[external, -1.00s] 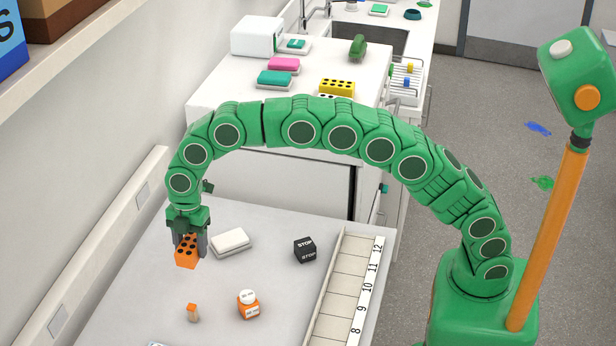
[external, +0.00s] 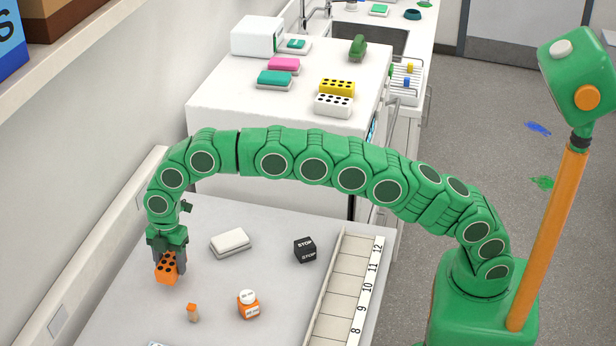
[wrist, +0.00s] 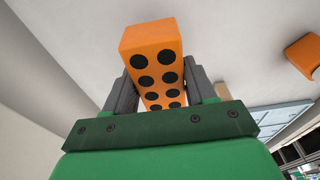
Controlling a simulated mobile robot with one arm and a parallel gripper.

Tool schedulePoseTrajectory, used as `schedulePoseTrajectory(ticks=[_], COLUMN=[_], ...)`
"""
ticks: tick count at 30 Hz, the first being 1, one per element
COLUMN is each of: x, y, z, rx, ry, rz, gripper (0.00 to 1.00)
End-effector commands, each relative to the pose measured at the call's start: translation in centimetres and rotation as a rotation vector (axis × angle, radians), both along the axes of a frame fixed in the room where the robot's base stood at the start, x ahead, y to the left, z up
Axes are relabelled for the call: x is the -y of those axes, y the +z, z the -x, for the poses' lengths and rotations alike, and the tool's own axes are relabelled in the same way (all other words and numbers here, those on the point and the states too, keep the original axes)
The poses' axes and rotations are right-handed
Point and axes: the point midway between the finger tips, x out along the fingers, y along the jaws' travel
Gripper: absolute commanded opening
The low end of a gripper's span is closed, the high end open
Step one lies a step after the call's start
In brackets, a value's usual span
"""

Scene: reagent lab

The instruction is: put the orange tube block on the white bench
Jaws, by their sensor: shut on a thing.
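The orange tube block (external: 166,268) has black round holes in its top. My gripper (external: 167,262) is shut on it, with one grey finger on each side. The block is at the left part of the near pale bench top (external: 210,285); I cannot tell whether its underside touches the surface. In the wrist view the block (wrist: 155,45) sits between the two fingers (wrist: 162,95). Behind the near bench is a higher white top (external: 225,100).
On the near bench are a white pad (external: 231,242), a black STOP cube (external: 305,250), an orange bottle (external: 248,305), a small orange block (external: 192,313) and a numbered rack (external: 345,290). White (external: 333,106) and yellow (external: 337,87) tube blocks stand on the higher top.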

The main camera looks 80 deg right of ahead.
Motion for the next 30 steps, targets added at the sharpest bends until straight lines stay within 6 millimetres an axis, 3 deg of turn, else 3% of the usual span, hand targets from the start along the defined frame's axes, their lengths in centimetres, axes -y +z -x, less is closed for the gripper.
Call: schedulePoseTrajectory(ticks=[5, 13, 25, 26, 30], x=[-0.1, -0.1, -0.1, -0.1, -0.1], y=[-0.5, -3.4, -3.8, -3.8, -3.7], z=[-0.4, -0.3, -0.3, -0.3, -0.3], rx=[-0.001, -0.003, -0.002, -0.002, -0.001], ry=[0.000, 0.000, 0.000, 0.000, 0.000], rz=[0.000, 0.001, 0.001, 0.001, 0.001], gripper=[0.20, 0.20, 0.20, 0.58, 0.80])
